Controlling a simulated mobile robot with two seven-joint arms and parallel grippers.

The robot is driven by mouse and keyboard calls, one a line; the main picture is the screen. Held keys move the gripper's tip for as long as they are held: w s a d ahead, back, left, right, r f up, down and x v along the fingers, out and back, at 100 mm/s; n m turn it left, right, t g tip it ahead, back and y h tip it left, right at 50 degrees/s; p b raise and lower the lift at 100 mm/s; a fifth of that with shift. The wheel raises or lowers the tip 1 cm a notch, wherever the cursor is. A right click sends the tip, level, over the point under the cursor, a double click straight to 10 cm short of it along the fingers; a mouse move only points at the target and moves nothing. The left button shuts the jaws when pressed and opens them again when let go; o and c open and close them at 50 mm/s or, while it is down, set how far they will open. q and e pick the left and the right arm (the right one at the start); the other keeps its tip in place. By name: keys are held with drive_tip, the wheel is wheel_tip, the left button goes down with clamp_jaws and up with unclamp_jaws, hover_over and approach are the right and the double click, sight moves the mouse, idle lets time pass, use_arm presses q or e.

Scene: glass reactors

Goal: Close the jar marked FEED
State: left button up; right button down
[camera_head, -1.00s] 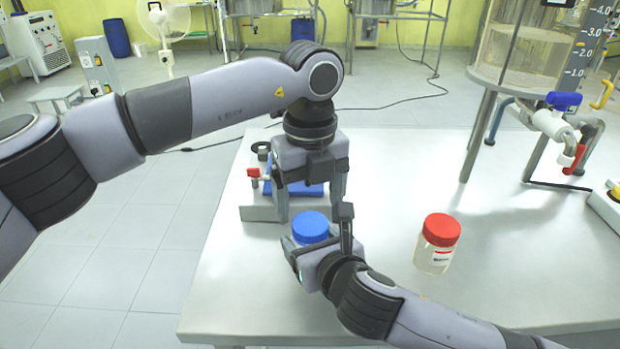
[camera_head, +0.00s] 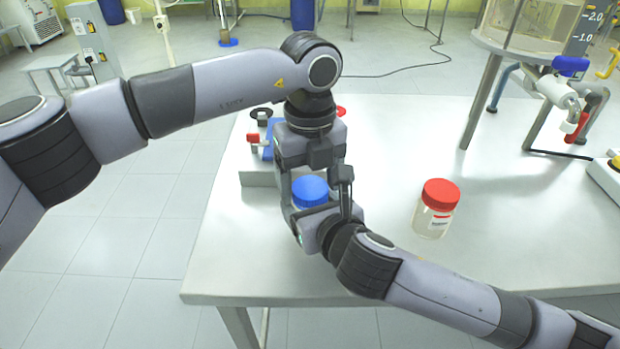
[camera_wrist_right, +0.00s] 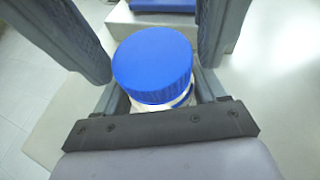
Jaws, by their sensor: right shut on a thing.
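A jar with a blue lid (camera_head: 310,190) stands near the table's left edge, its body mostly hidden by my arms. The blue lid (camera_wrist_right: 153,65) fills the middle of the right wrist view, on the jar, with a pale strip below it. I cannot tell how tightly it sits. My right gripper (camera_wrist_right: 158,92) is shut on the jar's body below the lid. My left gripper (camera_head: 313,185) points down from above, its fingers apart on either side of the lid, with small gaps visible. A jar with a red lid (camera_head: 437,208) stands to the right; its label is unreadable, and no FEED mark is legible.
A glass reactor (camera_head: 540,30) on metal legs stands at the back right, with a blue-handled valve (camera_head: 570,64). The white table (camera_head: 390,150) is clear between them.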

use_arm(q)
drive_tip(key=shift+o, duration=0.3)
drive_tip(key=shift+r, duration=0.1)
drive_tip(key=shift+r, duration=2.2)
drive_tip(key=shift+c, duration=0.5)
drive_tip(key=shift+r, duration=1.75)
drive_tip(key=shift+f, duration=4.05)
